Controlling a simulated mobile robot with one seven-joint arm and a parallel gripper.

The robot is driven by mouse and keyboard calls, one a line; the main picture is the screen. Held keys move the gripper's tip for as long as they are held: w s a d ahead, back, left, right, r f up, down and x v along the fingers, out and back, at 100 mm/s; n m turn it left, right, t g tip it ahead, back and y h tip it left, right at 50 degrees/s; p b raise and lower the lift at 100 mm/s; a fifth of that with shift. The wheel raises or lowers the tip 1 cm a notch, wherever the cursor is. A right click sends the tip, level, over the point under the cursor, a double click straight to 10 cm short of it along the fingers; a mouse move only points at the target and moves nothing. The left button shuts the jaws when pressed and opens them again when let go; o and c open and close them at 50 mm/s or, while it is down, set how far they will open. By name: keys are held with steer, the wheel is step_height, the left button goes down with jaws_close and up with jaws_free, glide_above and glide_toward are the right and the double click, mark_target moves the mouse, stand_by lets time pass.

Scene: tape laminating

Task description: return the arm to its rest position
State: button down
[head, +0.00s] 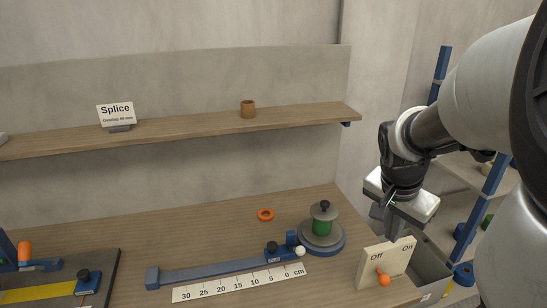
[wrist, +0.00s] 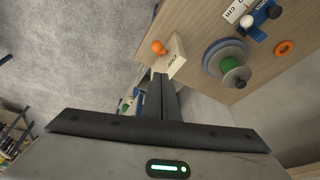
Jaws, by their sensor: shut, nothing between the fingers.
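My gripper (head: 388,219) hangs at the right end of the workbench in the head view, just above and behind the On/Off switch panel (head: 372,267). In the wrist view my gripper (wrist: 163,78) has its two fingers together with nothing between them. The switch panel also shows in the wrist view (wrist: 177,58), close to the fingertips; I cannot tell whether they touch. Part of the panel's right side is near my fingers.
The bench (head: 220,230) holds a green tape spool (head: 322,228) on a round base, an orange ring (head: 265,214), a blue rail and a ruler (head: 240,281). A shelf (head: 190,125) runs along the wall. A grey bin (head: 430,270) and a blue-post rack (head: 490,190) stand at right.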

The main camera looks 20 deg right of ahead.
steer(key=s+a+r+n+t+y, duration=0.1)
steer(key=a+r+n, duration=0.2)
steer(key=a, duration=0.4)
steer(key=s+a+r+n+t+y+p, duration=0.1)
steer(key=s+a+r+n, duration=0.1)
steer(key=a+n, duration=0.4)
steer(key=s+a+r+n+t+y, duration=0.1)
steer(key=a+r+n, duration=0.3)
steer(key=a, duration=0.6)
steer(key=shift+s+t, duration=0.3)
steer(key=shift+s, duration=0.45)
steer(key=shift+a+r, duration=0.1)
